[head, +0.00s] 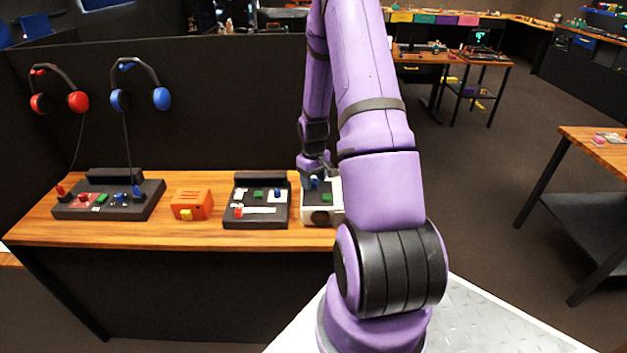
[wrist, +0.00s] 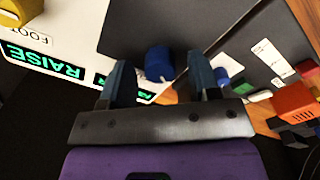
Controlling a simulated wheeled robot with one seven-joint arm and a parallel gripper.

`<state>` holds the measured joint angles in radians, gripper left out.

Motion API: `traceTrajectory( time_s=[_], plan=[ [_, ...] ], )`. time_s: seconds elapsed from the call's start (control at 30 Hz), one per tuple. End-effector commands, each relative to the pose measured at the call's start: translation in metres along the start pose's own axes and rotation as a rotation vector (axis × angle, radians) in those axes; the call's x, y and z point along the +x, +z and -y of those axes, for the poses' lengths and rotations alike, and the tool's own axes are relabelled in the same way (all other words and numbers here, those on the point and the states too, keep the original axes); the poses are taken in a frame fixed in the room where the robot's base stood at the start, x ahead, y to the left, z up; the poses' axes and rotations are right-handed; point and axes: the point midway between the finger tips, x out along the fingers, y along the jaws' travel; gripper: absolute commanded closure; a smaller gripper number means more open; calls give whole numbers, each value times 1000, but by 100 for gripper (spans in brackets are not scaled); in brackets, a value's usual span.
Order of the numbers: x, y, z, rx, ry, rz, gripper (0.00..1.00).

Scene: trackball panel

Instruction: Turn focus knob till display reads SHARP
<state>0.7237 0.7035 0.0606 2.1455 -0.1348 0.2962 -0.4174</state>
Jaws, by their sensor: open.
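A white device (head: 318,216) sits on the wooden bench under my gripper (head: 316,170). In the wrist view its white panel (wrist: 90,15) carries a blue knob (wrist: 158,63) and a yellow knob (wrist: 20,11). A lit green display (wrist: 45,61) reads RAISE, upside down; another green display is partly hidden by my gripper. A label near the yellow knob is only partly legible. I cannot tell which knob is the focus knob. My gripper (wrist: 161,72) is open, its fingers on either side of the blue knob, with gaps visible. I cannot tell their depth around it.
A dark control box (head: 258,205) stands left of the white device. An orange box (head: 192,204) and a larger dark box (head: 108,200) are further left. A dark partition (head: 220,100) with red and blue headphones rises behind the bench (head: 240,236).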

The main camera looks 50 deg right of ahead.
Motion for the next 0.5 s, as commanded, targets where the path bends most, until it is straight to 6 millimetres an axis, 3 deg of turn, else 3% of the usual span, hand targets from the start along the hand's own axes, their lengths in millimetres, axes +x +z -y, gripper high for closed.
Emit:
traceTrajectory(
  time_s=[0.5],
  plan=[
    [-83, 0, 0, 1, 2, -3, 44]
  ],
)
